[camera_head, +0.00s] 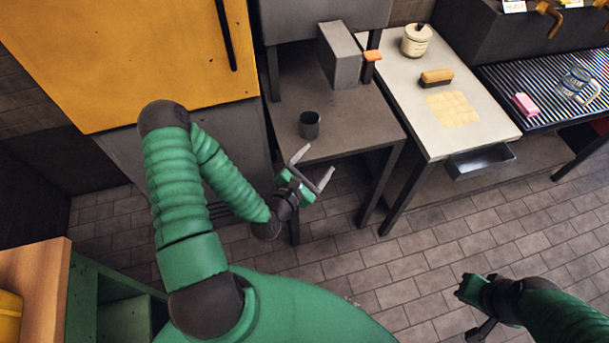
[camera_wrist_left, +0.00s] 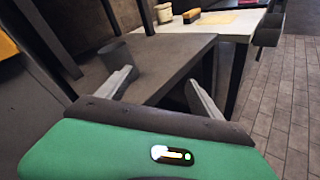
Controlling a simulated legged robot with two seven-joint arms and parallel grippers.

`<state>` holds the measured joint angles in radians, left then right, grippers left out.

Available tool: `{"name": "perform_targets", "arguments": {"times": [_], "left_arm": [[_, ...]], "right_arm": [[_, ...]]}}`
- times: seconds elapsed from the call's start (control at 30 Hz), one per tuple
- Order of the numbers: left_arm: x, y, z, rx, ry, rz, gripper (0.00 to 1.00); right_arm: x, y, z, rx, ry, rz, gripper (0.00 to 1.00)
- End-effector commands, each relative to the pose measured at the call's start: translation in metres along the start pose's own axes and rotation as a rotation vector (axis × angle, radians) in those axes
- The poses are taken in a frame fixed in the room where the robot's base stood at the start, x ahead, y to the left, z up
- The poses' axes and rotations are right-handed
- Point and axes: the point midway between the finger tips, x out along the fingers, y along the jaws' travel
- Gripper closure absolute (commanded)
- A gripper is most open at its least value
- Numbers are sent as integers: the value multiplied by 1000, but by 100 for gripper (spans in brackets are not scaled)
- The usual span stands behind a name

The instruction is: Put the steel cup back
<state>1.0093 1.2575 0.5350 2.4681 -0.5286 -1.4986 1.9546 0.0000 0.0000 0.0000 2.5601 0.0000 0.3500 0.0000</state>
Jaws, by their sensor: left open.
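The steel cup (camera_head: 309,125) stands upright on a dark grey table (camera_head: 350,120), near its left side. It also shows in the left wrist view (camera_wrist_left: 115,55), beyond the left finger. My left gripper (camera_head: 312,170) is open and empty at the table's front edge, in front of the cup and apart from it. My right gripper (camera_head: 474,312) is at the lower right over the floor, far from the cup; its fingers are hard to make out.
A pale counter (camera_head: 400,90) to the right holds a lidded jar (camera_head: 416,40) and a brush (camera_head: 436,77). A yellow cabinet (camera_head: 130,50) is at left. Tiled floor in front is clear.

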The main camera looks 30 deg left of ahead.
Motion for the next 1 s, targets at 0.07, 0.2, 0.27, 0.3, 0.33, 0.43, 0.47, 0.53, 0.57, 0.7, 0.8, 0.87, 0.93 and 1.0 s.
{"name": "perform_targets", "arguments": {"times": [0.07, 0.2, 0.27, 0.3, 0.33, 0.43, 0.47, 0.53, 0.57, 0.7, 0.8, 0.87, 0.93, 1.0], "left_arm": [[2, -38, -2, 457, 53, -250, 25], [-25, -58, -18, 1301, 93, -689, 25], [-42, -52, -12, 1603, 71, -859, 25], [-56, -46, -4, 1776, 42, -969, 25], [-67, -43, 4, 1888, 11, -1047, 25], [-105, -38, 32, 2154, -139, -1266, 25], [-116, -38, 39, 2202, -190, -1316, 25], [-136, -40, 53, 2280, -302, -1400, 25], [-142, -41, 56, 2299, -340, -1426, 25], [-154, -43, 62, 2329, -417, -1475, 25], [-154, -44, 61, 2328, -416, -1477, 25], [-154, -44, 62, 2329, -415, -1476, 25], [-154, -44, 62, 2329, -415, -1476, 25], [-154, -44, 62, 2329, -414, -1475, 25]], "right_arm": [[0, 0, 0, 0, 0, 0, 100], [0, 0, 0, 0, 0, 0, 100], [0, 0, 0, 0, 0, 0, 100], [0, 0, 0, 0, 0, 0, 100], [0, 0, 0, 0, 0, 0, 100], [0, 0, 0, 0, 0, 0, 100], [0, 0, 0, 0, 0, 0, 100], [0, 0, 0, 0, 0, 0, 100], [0, 0, 0, 0, 0, 0, 100], [0, 0, 0, 0, 0, 0, 100], [0, 0, 0, 0, 0, 0, 100], [0, 0, 0, 0, 0, 0, 100], [0, 0, 0, 0, 0, 0, 100], [0, 0, 0, 0, 0, 0, 100]]}}
